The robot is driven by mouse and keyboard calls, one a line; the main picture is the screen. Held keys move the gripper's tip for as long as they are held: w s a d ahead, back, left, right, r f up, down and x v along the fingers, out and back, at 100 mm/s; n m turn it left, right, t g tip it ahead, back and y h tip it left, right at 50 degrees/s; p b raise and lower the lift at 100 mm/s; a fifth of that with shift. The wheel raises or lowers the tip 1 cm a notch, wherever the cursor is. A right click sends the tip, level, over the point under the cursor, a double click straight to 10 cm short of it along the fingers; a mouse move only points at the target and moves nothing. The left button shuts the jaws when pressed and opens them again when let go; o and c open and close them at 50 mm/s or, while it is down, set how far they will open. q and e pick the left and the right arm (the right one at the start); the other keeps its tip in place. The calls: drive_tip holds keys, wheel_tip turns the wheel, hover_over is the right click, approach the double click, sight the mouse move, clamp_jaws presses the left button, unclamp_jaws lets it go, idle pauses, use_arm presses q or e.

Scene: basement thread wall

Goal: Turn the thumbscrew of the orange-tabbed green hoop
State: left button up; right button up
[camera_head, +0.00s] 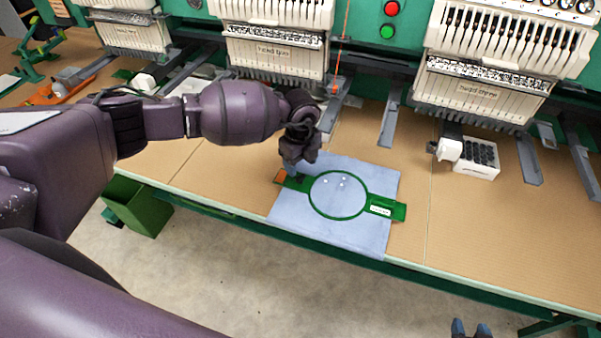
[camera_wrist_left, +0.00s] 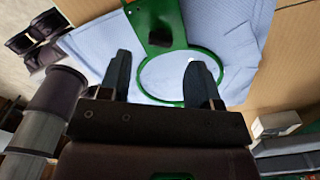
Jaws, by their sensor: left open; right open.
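The green hoop (camera_head: 338,217) lies on light blue cloth (camera_head: 350,240) on the table. Its orange tab (camera_head: 280,176) is at its left end; a white-labelled green bracket (camera_head: 399,211) is at its right. My left gripper (camera_head: 292,168) is over the orange-tabbed end and hides part of it. In the left wrist view its two fingers (camera_wrist_left: 158,82) are apart and empty, beside the green bracket (camera_wrist_left: 165,12). A dark piece (camera_wrist_left: 160,38) on that bracket looks like the thumbscrew.
Embroidery heads (camera_head: 275,45) line the back, with grey arms (camera_head: 389,125) reaching over the table. A white box with dark round items (camera_head: 476,158) stands at the right. A green bin (camera_head: 140,205) is below the front edge.

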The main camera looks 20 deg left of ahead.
sight(301, 176)
use_arm(q)
wheel_tip(301, 176, down, 4)
drive_tip(key=shift+r, duration=0.1)
drive_tip(key=shift+f, duration=0.55)
use_arm(e)
drive_tip(key=shift+w, duration=0.25)
drive_tip(key=shift+s, duration=0.1)
use_arm(q)
drive_tip(key=shift+c, duration=1.5)
drive_tip(key=c, duration=0.6)
drive_tip(key=shift+c, duration=0.2)
use_arm(e)
drive_tip(key=shift+s+f, duration=0.1)
drive_tip(key=shift+s, duration=0.1)
